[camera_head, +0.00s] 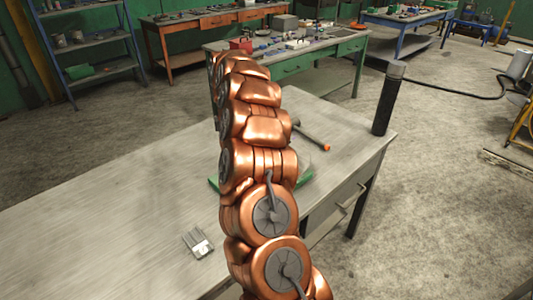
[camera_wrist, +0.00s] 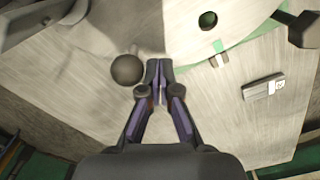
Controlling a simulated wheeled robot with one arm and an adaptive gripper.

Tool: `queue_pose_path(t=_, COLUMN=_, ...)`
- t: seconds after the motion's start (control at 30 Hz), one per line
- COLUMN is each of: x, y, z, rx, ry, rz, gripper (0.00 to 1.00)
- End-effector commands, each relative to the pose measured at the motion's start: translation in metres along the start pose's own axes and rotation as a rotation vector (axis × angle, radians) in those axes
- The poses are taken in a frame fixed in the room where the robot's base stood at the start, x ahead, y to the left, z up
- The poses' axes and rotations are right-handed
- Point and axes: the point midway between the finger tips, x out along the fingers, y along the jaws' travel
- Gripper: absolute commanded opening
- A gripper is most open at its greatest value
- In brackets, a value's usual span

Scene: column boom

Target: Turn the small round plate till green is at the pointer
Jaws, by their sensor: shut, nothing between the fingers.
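In the wrist view a pale round plate (camera_wrist: 240,22) lies at the top, cut off by the frame edge. A dark round hole or spot with green in it (camera_wrist: 208,20) shows on the plate, and green also shows along its lower edge. A small pale piece (camera_wrist: 218,60) at that edge may be the pointer; I cannot tell. My gripper (camera_wrist: 160,64) is shut and empty, below and left of the plate in the picture. A dark round knob (camera_wrist: 126,69) is just left of the fingertips. In the head view my arm hides most of the plate area; a green edge (camera_head: 307,178) shows beside it.
A grey block with a white label (camera_head: 198,243) lies on the table (camera_head: 110,215); the wrist view shows it too (camera_wrist: 263,88). An orange-tipped tool (camera_head: 312,136) lies behind my arm. A dark post (camera_head: 388,98) stands at the right corner. The table's left is clear.

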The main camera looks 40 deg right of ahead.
Motion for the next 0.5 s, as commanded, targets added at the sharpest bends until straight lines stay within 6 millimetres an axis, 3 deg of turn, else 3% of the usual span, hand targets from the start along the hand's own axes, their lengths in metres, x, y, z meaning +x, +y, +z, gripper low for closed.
queue_pose_path(t=0.5, x=0.0013, y=-0.004, z=0.0003, rx=0.001, ry=0.0, rz=-0.001, gripper=0.0)
